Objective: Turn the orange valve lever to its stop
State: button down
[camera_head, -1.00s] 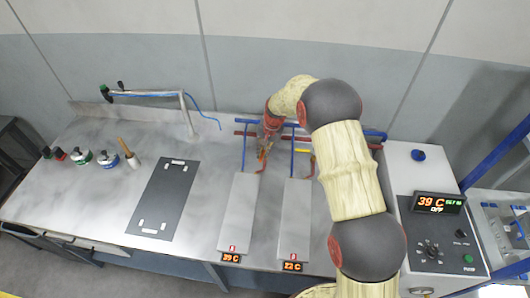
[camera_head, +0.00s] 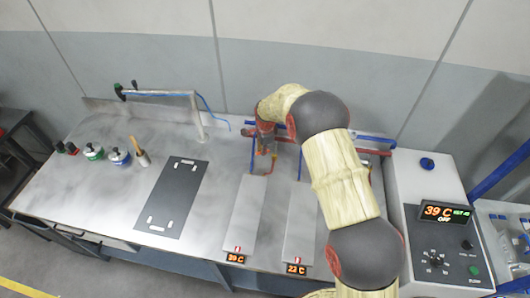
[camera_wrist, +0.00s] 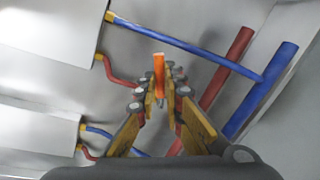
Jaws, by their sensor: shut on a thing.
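The orange valve lever (camera_wrist: 159,75) stands up between the fingertips of my gripper (camera_wrist: 160,82) in the wrist view. In the head view my gripper (camera_head: 266,143) is at the back of the bench, above the pipes behind the left grey plate (camera_head: 244,215). My fingers and wrist hide most of the lever there, and its exact angle is hard to tell.
Red (camera_wrist: 228,70) and blue (camera_wrist: 262,92) pipes run close beside my gripper. A second grey plate (camera_head: 299,225) lies to the right. A control box (camera_head: 440,245) stands at the right, reading 39 C and OFF.

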jog(key=m, duration=0.1)
jog(key=w+m+b, duration=0.1)
jog(key=m, duration=0.1)
jog(key=shift+w+a+h+b, duration=0.2)
jog(key=shift+w+h+b, duration=0.1)
jog(key=shift+w+m+b, duration=0.35)
jog(key=shift+m+b, duration=0.05)
jog(key=shift+m, duration=0.4)
jog(key=c, duration=1.9)
grip_release()
notch_tip(320, 180, up, 12)
jog(key=s, duration=0.2)
jog(key=shift+a+f, duration=0.15)
jog(key=shift+a, duration=0.05)
jog(key=shift+s, duration=0.1)
